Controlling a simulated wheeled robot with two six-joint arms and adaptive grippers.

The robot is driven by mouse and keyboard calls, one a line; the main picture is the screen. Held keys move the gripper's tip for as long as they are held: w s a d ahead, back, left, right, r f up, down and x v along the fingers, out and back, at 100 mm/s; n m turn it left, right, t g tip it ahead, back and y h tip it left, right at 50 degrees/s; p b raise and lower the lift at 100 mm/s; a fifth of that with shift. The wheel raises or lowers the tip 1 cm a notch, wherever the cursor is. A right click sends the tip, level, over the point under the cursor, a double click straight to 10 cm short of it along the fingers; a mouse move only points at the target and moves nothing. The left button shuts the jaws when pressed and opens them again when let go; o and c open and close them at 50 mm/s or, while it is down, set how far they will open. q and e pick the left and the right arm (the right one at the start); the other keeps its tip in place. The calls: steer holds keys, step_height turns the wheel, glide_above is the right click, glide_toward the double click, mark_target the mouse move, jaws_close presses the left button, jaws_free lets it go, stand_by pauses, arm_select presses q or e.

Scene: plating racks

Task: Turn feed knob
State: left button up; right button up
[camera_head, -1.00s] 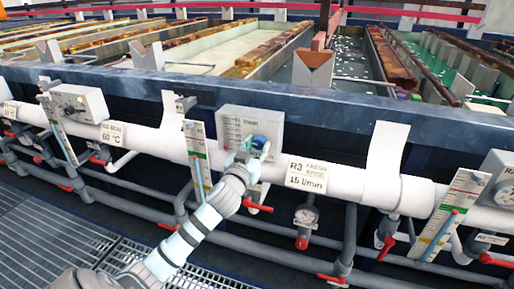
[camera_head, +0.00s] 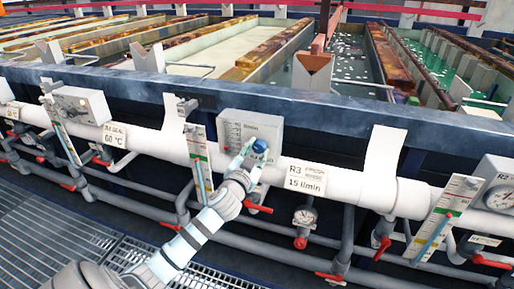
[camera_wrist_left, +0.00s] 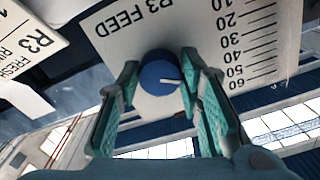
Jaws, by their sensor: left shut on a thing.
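The blue feed knob (camera_head: 260,146) sits on the front of a white panel (camera_head: 232,130) with a printed scale. My left gripper (camera_head: 250,156) reaches up to it from below and is shut on it. In the left wrist view, the knob (camera_wrist_left: 158,77) is between the two teal fingers, with a white pointer mark on its face directed to the right of the picture. The panel (camera_wrist_left: 130,28) there reads "R3 FEED", with a scale of 10 to 60 on its right. My right gripper is not in view.
A white pipe (camera_head: 345,186) runs behind and below the panel, with an R3 "15 l/min" label (camera_head: 305,176) on it. A red-handled valve (camera_head: 258,208) is just below my gripper. A tall gauge (camera_head: 200,165) stands left of the knob. Open tanks lie behind.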

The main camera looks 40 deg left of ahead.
arm_select(q)
steer(key=shift+m, duration=0.4)
steer(key=o, duration=1.2)
steer(key=v, duration=1.2)
steer(key=shift+w, duration=0.1)
